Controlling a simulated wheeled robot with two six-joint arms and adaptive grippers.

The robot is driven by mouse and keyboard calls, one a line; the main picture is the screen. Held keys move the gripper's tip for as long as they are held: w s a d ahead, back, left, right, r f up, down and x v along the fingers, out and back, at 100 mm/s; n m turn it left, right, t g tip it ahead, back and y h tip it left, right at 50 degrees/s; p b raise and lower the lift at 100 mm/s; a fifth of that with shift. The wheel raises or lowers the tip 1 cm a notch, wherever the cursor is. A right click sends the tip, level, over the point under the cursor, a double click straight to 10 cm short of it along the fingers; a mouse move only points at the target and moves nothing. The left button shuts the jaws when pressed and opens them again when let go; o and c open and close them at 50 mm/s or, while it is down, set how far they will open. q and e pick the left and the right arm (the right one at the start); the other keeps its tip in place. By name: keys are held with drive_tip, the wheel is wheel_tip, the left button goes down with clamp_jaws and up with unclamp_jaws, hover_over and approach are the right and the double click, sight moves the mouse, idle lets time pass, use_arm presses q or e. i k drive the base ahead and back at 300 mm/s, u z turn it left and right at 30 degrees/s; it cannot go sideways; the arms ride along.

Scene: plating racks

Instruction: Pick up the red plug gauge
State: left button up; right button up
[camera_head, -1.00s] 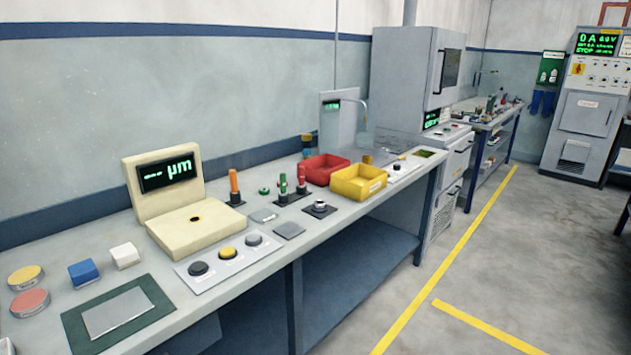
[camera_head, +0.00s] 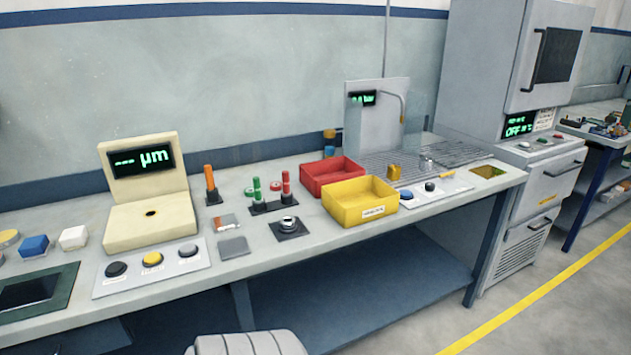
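The red plug gauge (camera_head: 286,178) stands upright in a small dark holder (camera_head: 272,208) on the workbench, near the middle of the view. A similar green gauge (camera_head: 256,184) stands at the left of the same holder, and a smaller red-and-green piece (camera_head: 275,187) shows between them. The red gauge is unobstructed and nothing touches it from above. Neither of my grippers is in view.
A red bin (camera_head: 331,190) and a yellow bin (camera_head: 361,218) sit right of the holder. An orange-handled tool (camera_head: 210,184) stands at its left, beside the cream µm gauge (camera_head: 150,231). A pale ribbed part (camera_head: 246,344) shows at the bottom edge.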

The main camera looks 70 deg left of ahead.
sight(286, 191)
drive_tip(key=u, duration=0.25)
drive_tip(key=i, duration=1.15)
drive_tip(key=u, duration=1.25)
drive_tip(key=i, duration=0.85)
drive_tip(key=u, duration=0.9)
